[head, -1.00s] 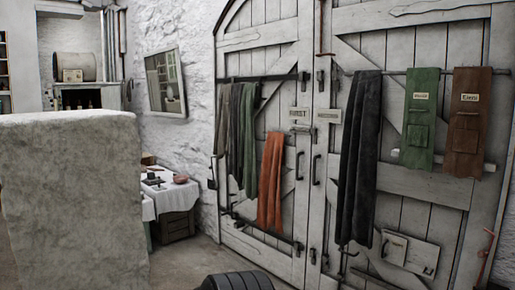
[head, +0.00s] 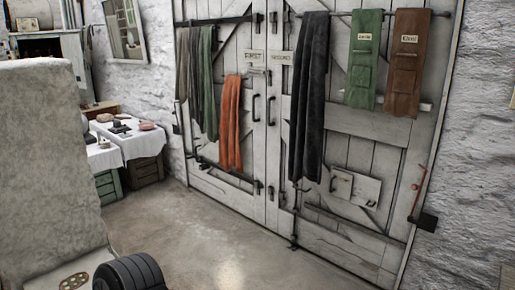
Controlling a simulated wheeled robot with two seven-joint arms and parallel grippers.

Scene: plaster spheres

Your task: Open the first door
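The large whitewashed double door (head: 360,150) fills the middle and right of the head view and looks closed. Its left leaf (head: 211,154) carries a small sign (head: 253,55) that seems to read "FIRST". A dark pull handle (head: 256,108) is on this leaf near the centre seam, and a second handle (head: 271,110) is just right of the seam. Dark bolts and a latch sit along the seam. An orange cloth (head: 230,125) and several grey-green cloths hang on the left leaf. Neither of my grippers is in view.
A black cloth (head: 308,100), green holder (head: 364,60) and brown holder (head: 407,62) hang on the right leaf. A pale block (head: 45,160) stands left, near a white-clothed table (head: 140,145). A black ribbed shape (head: 130,272) is at the bottom. Floor (head: 215,240) before the door is clear.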

